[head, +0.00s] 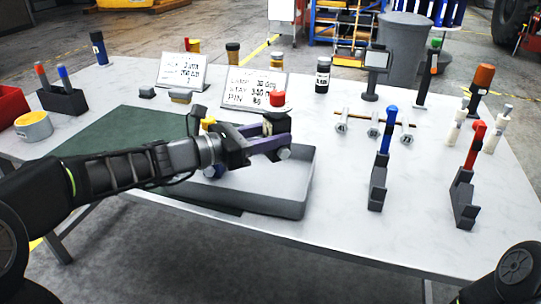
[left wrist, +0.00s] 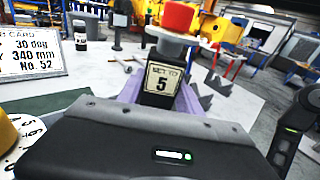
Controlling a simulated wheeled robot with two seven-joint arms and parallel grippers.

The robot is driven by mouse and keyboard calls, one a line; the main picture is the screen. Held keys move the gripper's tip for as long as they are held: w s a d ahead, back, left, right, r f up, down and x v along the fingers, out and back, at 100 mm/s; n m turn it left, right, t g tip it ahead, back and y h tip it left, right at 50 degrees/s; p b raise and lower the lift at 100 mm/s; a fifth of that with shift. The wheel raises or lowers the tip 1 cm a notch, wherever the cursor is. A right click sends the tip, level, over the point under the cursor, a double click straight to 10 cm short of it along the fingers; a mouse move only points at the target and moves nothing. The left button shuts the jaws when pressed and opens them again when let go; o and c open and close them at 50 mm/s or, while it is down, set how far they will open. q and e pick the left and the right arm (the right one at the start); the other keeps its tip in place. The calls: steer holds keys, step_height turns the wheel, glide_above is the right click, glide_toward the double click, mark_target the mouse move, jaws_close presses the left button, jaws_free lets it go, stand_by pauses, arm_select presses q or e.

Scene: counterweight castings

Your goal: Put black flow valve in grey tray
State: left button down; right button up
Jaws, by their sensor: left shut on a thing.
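The black flow valve (head: 276,122) has a red knob on top. It is upright between the purple fingers of my left gripper (head: 284,138), which is shut on it. In the left wrist view the valve (left wrist: 160,85) shows a label reading "SET TO 5". The grey tray (head: 262,201) lies below my left gripper, near the table's front edge. The valve appears over the tray's back right part; its height above the floor of the tray is hard to tell. My arm hides part of the tray. My right gripper is out of view.
A yellow knob (head: 208,122) shows behind my left wrist; its lower part is hidden. Printed cards (head: 253,88) stand behind the tray. To the right are a rack of silver pieces (head: 374,125) and a blue-handled tool in a holder (head: 383,165). A green mat (head: 110,140) lies left.

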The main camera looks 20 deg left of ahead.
mark_target(268, 157)
arm_select(q)
steer(key=shift+r, duration=0.1)
steer(key=shift+f+b, duration=0.55)
steer(key=shift+f, duration=1.9)
steer(key=shift+s+f+b, duration=0.1)
steer(key=shift+f+b, duration=0.45)
steer(key=shift+f, duration=0.3)
steer(key=c, duration=0.8)
jaws_free()
steer(key=shift+f, duration=0.25)
steer(key=shift+a+r+p, duration=0.1)
steer(key=shift+r+p, duration=0.35)
steer(key=shift+r, duration=0.1)
steer(key=shift+s+a, duration=0.15)
steer(key=shift+a, duration=0.1)
steer(key=v, duration=0.7)
steer(key=r+v, duration=0.1)
steer(key=v, duration=0.3)
steer(key=shift+s+p, duration=0.15)
steer(key=shift+p, duration=0.25)
